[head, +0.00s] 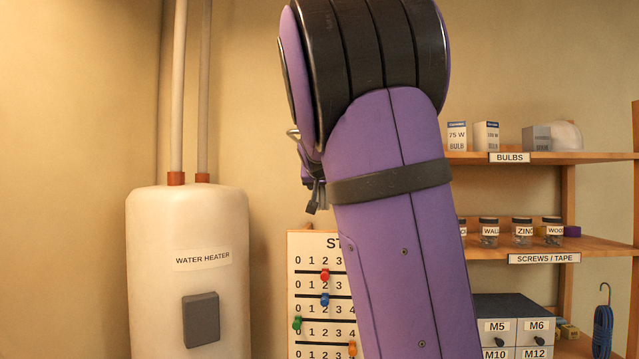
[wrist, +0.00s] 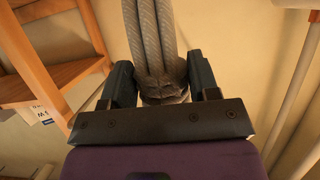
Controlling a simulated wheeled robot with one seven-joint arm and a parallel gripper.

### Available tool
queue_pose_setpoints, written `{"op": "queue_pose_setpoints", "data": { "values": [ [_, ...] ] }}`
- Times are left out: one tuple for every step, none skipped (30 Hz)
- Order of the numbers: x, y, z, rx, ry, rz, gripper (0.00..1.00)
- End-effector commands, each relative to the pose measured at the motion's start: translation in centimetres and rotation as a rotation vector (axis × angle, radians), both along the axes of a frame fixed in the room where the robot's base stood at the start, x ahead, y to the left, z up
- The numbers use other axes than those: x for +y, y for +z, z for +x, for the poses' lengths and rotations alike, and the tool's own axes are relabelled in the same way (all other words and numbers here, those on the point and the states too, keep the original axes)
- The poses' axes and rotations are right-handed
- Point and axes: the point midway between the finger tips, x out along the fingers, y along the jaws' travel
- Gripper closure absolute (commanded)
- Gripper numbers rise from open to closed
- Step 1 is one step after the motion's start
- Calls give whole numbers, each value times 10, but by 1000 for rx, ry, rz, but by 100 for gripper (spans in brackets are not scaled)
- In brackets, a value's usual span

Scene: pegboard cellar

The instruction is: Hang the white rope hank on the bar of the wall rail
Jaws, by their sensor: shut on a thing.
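My gripper (wrist: 161,72) is shut on the white rope hank (wrist: 150,30) in the wrist view. The hank looks pale grey there, with several strands running up out of the picture from a darker bound part between the fingers. In the head view my purple arm fills the middle and hides most of the gripper and the hank. Only small dark parts show at the arm's left edge. The wall rail and its bar are not seen in either view.
A water heater (head: 188,285) with pipes stands left. A numbered pegboard (head: 308,262) is partly behind my arm. At right are shelves (head: 600,157) with bulb boxes and jars, a drawer cabinet (head: 515,308) and a hanging blue rope hank (head: 603,330). Upper-left wall is bare.

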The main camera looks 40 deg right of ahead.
Motion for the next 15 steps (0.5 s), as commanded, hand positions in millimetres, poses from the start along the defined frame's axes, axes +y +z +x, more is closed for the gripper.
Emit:
{"op": "queue_pose_setpoints", "data": {
  "values": [
    [-4, 2, -3, -1, -9, 0, 76],
    [-5, 3, -5, -1, -13, 1, 76],
    [-7, 3, -6, -1, -17, 0, 76],
    [-8, 3, -6, -1, -19, 1, 76],
    [-9, 3, -6, 0, -19, 0, 76],
    [-10, 3, -5, 1, -19, 0, 76],
    [-12, 3, -4, 1, -20, 0, 76],
    [-13, 3, -3, 1, -20, 0, 76],
    [-15, 3, -2, 2, -20, 0, 76],
    [-16, 2, -1, 2, -20, 0, 76],
    [-17, 3, 0, 2, -20, 0, 76],
    [-19, 3, 2, 1, -20, -1, 76],
    [-21, 3, 3, 1, -20, -1, 76],
    [-22, 3, 4, 1, -20, -1, 76],
    [-24, 3, 5, 0, -21, 0, 76]
  ]
}}
